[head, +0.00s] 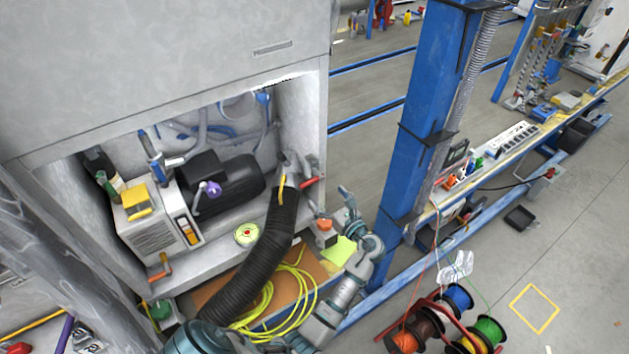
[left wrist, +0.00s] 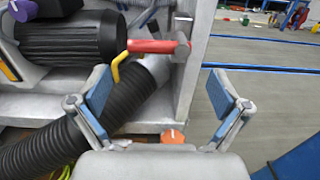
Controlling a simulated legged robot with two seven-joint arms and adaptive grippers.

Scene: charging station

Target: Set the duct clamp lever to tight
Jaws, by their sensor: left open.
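A yellow lever (head: 283,188) stands at the upper end of the black ribbed duct (head: 262,250), where it meets a grey fitting inside the cabinet. In the left wrist view the yellow lever (left wrist: 121,65) is bent, with its upper part running sideways just below a red handle (left wrist: 152,46). The red handle also shows in the head view (head: 308,182). My left gripper (head: 336,205) is open and empty, outside the cabinet opening and to the right of the lever. In the left wrist view its spread fingers (left wrist: 160,78) frame the red handle and fitting beyond. My right gripper is out of view.
The cabinet's right wall (head: 302,115) borders the opening. A black motor (head: 228,185) is left of the duct. An orange knob (head: 324,225) sits near my gripper. Yellow cable (head: 290,290) lies below. A blue post (head: 425,110) stands at right.

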